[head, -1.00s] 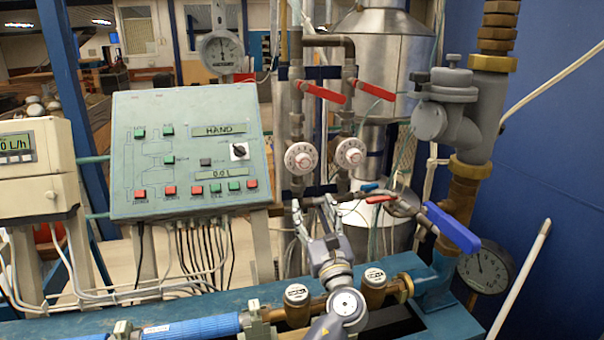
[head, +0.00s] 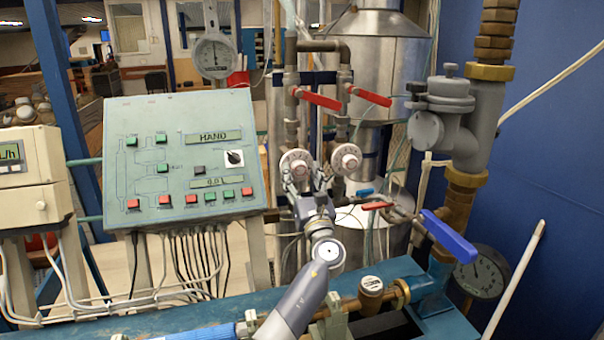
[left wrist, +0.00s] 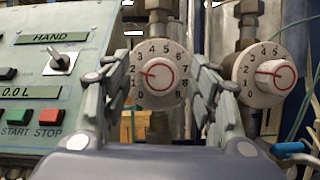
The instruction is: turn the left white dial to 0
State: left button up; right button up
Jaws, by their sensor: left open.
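The left white dial (head: 294,162) is a round numbered dial on a vertical pipe. In the left wrist view the left dial (left wrist: 158,74) faces me, with a red ring and a red line on its knob pointing left, close to the 2. My left gripper (head: 304,178) is open just in front of and slightly below this dial. In the left wrist view its fingers (left wrist: 161,62) stand on either side of the dial, with nothing visibly gripped. Whether they touch its rim I cannot tell. My right gripper is not in view.
The right white dial (head: 346,158) is close beside the left one. Red valve levers (head: 322,100) sit above. The green control panel (head: 184,160) stands to the left. Red and blue handles (head: 378,206) and a large blue lever (head: 449,236) are at the right.

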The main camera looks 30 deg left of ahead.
pick_arm(q)
jog(key=shift+w+f, duration=0.1)
jog(key=shift+c, duration=0.7)
jog(key=c, duration=0.9)
jog(key=shift+f+b, duration=0.1)
jog(key=shift+b, duration=0.25)
jog(key=n+g+y+b, duration=0.1)
jog(key=n+b, duration=0.2)
jog(key=n+g+b, duration=0.2)
jog(key=n+b, duration=0.2)
jog(key=n+g+y+b, duration=0.1)
jog(key=n+g+b, duration=0.1)
jog(key=n+b, duration=0.2)
jog(key=shift+w+d+f+y, duration=0.1)
jog(key=shift+w+d+y, duration=0.1)
jog(key=shift+y, duration=0.1)
jog(key=n+g+b, duration=0.1)
jog(key=n, duration=0.1)
jog(key=n+b, duration=0.1)
jog(key=shift+r+n+g, duration=0.2)
jog(key=shift+n+g, duration=0.2)
jog(key=shift+n, duration=0.7)
jog(key=shift+r+n+g+b, duration=0.1)
jog(key=shift+n+g+b, duration=0.2)
jog(key=shift+g+b, duration=0.1)
